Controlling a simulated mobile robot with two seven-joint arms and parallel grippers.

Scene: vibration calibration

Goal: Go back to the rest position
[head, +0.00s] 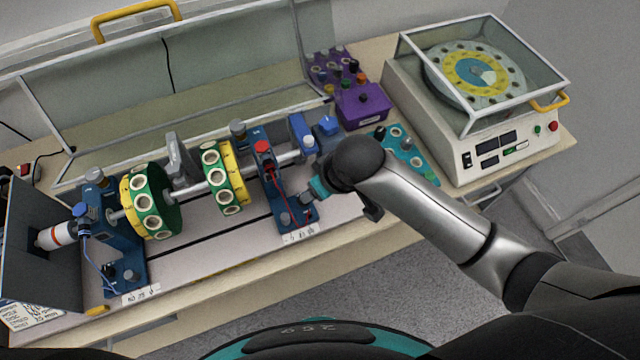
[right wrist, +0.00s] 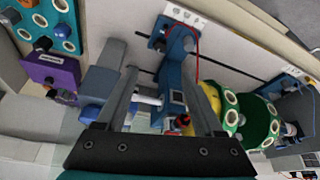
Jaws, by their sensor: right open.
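My right arm (head: 430,212) reaches in from the right over the vibration test rig. Its hand end is beside the blue right-hand bearing stand (head: 283,200), which has a red knob on top. In the right wrist view my right gripper (right wrist: 160,66) has its two fingers spread apart, with nothing clamped between them. The blue stand and its red knob (right wrist: 183,120) show beyond and between the fingers. In the head view the fingers are mostly hidden by the hand. My left gripper is not in view.
Green-and-yellow discs (head: 150,200) sit on the shaft. The raised clear cover (head: 200,70) stands behind. A purple box (head: 362,104) and teal plate (head: 405,148) lie to the right, beside the covered balancing machine (head: 470,120). Grey floor (head: 350,260) lies in front of the bench.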

